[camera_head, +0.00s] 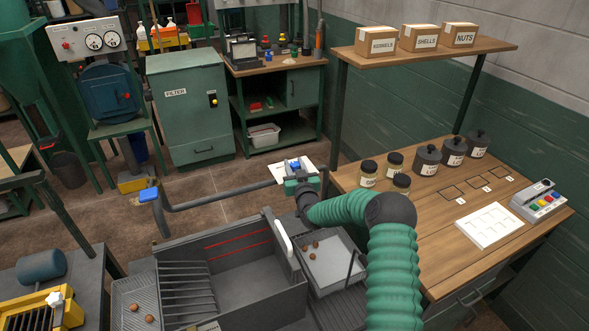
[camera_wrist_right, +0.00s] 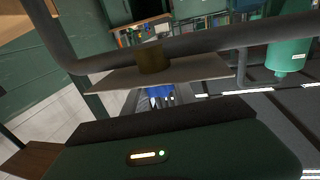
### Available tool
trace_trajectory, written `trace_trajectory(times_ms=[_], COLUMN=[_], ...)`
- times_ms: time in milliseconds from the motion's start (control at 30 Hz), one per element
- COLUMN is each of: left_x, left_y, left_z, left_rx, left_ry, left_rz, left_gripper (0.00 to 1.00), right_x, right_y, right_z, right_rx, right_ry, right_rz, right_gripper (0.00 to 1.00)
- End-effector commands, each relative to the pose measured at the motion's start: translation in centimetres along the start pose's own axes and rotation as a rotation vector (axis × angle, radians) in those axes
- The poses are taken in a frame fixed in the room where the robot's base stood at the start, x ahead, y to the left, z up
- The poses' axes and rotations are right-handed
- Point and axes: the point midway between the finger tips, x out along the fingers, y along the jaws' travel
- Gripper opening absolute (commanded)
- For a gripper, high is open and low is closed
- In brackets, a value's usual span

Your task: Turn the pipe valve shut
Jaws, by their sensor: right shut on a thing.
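A dark pipe (camera_head: 215,199) runs across the middle of the head view, with a pale plate (camera_head: 279,172) at its right end. My right gripper (camera_head: 298,176), at the end of my green arm, is at this plate. It is shut on a small blue part (camera_head: 295,164), which looks like the valve handle. In the right wrist view the pipe (camera_wrist_right: 200,47) crosses the top, with a brass fitting (camera_wrist_right: 152,59) above the plate (camera_wrist_right: 110,78). The blue part (camera_wrist_right: 160,93) shows below the plate; its exact angle is unclear. My left gripper is not in view.
Below the pipe stand a grey hopper (camera_head: 290,300) and a pale tray (camera_head: 335,268) with small brown balls. A wooden bench (camera_head: 440,240) with jars is at right.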

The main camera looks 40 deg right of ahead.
Motion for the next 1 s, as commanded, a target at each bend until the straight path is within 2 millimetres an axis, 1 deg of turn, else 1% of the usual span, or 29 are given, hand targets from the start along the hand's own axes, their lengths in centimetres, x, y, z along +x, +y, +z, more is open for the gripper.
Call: trace_trajectory(times_ms=[33,200,300,700,1000], left_x=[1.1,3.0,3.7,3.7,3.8], left_y=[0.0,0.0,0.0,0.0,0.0], left_z=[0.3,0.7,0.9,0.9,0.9], left_rx=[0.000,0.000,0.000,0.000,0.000], left_ry=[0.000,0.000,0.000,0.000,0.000], left_rz=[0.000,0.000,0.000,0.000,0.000], left_gripper=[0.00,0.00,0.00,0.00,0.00], right_x=[-0.1,-0.1,-0.1,0.0,-0.1], right_y=[0.3,0.4,0.5,0.4,0.3], right_z=[1.0,1.2,1.0,0.8,0.7], right_rx=[-0.002,-0.003,-0.002,-0.003,0.000], right_ry=[-0.007,-0.009,-0.010,-0.012,-0.011], right_rz=[-0.024,-0.156,-0.242,-0.541,-0.653], right_gripper=[0.00,0.00,0.00,0.00,0.00])
